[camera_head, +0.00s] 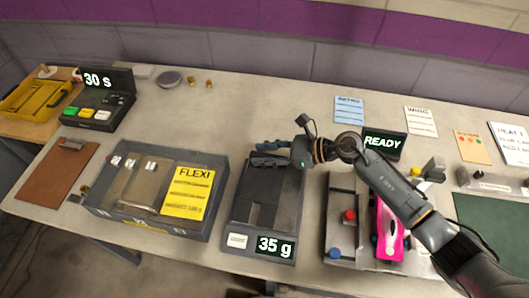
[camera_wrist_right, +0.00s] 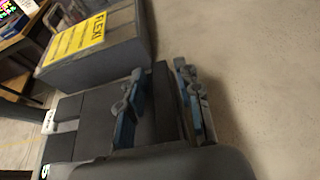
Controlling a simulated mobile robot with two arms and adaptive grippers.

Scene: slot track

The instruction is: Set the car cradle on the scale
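The scale (camera_head: 240,225) is a long dark grey unit at the middle of the table, with a lit display reading 35 g at its front. A dark grey piece (camera_head: 264,213) lies along its top; it may be the car cradle, but dark on dark I cannot tell its outline. My right gripper (camera_head: 270,152) is over the far end of the scale. In the right wrist view its blue-tipped fingers (camera_wrist_right: 158,108) are apart, with a dark strip between them. I cannot tell whether they touch it. My left gripper is not in view.
Left of the scale stands a grey bin (camera_head: 100,198) with a yellow FLEXI card (camera_head: 188,192). To the right are a grey fixture (camera_head: 342,205) with red and blue knobs, a pink car (camera_head: 390,232) and a READY display (camera_head: 384,144).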

